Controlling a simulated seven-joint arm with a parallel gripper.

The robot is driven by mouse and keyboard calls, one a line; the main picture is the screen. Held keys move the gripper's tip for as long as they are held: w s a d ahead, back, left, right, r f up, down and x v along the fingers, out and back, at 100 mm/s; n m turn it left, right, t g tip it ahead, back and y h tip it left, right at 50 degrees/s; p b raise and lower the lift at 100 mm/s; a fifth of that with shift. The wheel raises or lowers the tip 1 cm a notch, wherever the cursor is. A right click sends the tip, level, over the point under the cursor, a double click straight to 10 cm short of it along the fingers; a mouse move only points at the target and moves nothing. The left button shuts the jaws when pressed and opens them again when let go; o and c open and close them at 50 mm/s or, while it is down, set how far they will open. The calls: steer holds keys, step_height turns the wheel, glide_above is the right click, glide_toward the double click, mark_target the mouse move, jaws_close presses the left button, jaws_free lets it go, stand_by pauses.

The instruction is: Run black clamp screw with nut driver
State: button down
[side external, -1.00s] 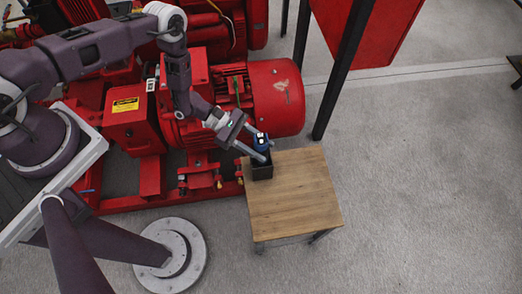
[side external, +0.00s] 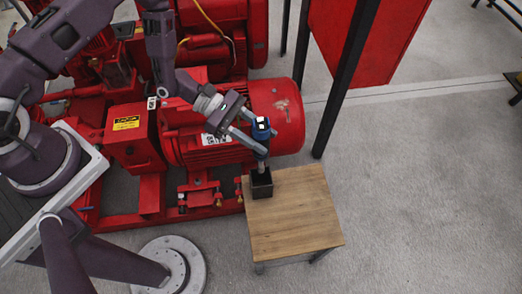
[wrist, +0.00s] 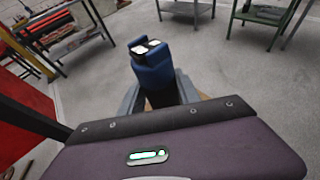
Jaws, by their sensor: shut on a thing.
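The nut driver (side external: 261,131) has a blue and black body with a white-marked top and a grey shaft pointing down. My gripper (side external: 256,140) is shut on its body and holds it upright above the small black holder (side external: 261,187) on the wooden table. The shaft's lower end is at or just inside the holder's mouth; I cannot tell which. In the wrist view the nut driver (wrist: 154,72) stands between my fingers. I cannot make out the black clamp screw.
The wooden table (side external: 295,215) is otherwise bare. The red pumpset motor (side external: 277,110) stands close behind it, with red clamp-like brackets (side external: 200,193) on its base to the left. A dark post (side external: 350,80) rises behind. Open floor lies right.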

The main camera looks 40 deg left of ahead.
mark_target(260, 119)
steer(key=r, duration=1)
steer(key=shift+w+a+r, duration=0.35)
steer(key=shift+r, duration=0.05)
steer(key=w+a+n+t+y, duration=0.1)
steer(key=w+a+n+t, duration=0.3)
steer(key=a, duration=0.7)
steer(key=w+a+n+t+y, duration=0.2)
steer(key=w+a, duration=0.4)
steer(key=a, duration=0.4)
steer(key=s+a+n+t+y, duration=0.2)
steer(key=s+a+n+y, duration=0.1)
steer(key=a, duration=1.1)
steer(key=s+a+n+t+y, duration=0.2)
steer(key=s+a+n+y, duration=0.1)
steer(key=a, duration=1.2)
step_height(260, 119, down, 5)
steer(key=shift+s+f, duration=0.1)
